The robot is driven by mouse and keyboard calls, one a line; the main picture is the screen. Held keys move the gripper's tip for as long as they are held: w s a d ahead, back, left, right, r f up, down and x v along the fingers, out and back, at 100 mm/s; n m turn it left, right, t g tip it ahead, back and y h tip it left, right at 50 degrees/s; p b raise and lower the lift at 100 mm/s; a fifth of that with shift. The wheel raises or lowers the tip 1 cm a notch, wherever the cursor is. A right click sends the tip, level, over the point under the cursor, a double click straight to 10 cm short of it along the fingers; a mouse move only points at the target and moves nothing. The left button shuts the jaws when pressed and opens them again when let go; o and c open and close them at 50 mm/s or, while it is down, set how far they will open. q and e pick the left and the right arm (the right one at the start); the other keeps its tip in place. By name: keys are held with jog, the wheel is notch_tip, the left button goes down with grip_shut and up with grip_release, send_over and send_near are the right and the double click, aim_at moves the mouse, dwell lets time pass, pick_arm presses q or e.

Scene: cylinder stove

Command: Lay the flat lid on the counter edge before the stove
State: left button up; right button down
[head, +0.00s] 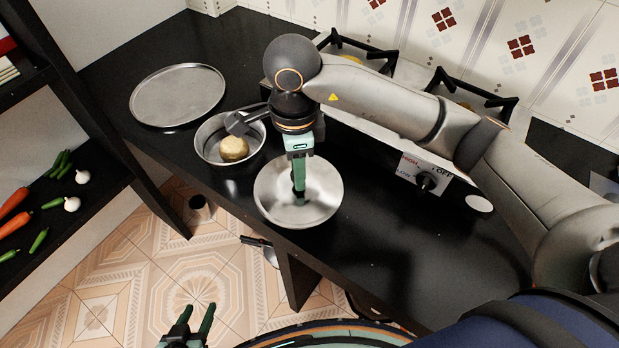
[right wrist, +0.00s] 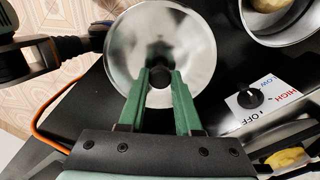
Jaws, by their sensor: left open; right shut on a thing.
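The flat lid (head: 327,190) is a round, shiny metal disc with a dark knob at its middle. In the head view it is at the counter's front edge, before the stove (head: 408,172), and seems to reach slightly past that edge. My right gripper (head: 298,200) points down and is shut on the knob. The right wrist view shows the lid (right wrist: 195,40) with the green fingers (right wrist: 160,78) on either side of its knob. I cannot tell whether the lid touches the counter. My left gripper (head: 199,307) is open and empty, low over the floor.
A metal pot (head: 204,150) holding a round yellowish food item (head: 234,148) stands left of the lid. A flat round metal plate (head: 178,93) lies farther left. The black counter (head: 385,240) is bare to the lid's right. A vegetable shelf (head: 85,215) is at far left.

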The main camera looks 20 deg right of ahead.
aim_at(309, 174)
jog(key=shift+w+d+f, duration=0.3)
jog(key=shift+d+f, duration=0.2)
jog(key=shift+f, duration=0.15)
jog(key=shift+w+d+f, duration=0.25)
jog(key=shift+d+f, duration=0.2)
jog(key=shift+f, duration=0.15)
jog(key=f, duration=0.3)
jog(key=shift+w+d, duration=0.15)
jog(key=shift+d, duration=0.2)
jog(key=shift+f, duration=0.45)
jog(key=shift+f, duration=0.1)
jog(key=c, duration=0.6)
grip_release()
notch_tip(309, 174, up, 12)
jog(key=shift+r, duration=0.1)
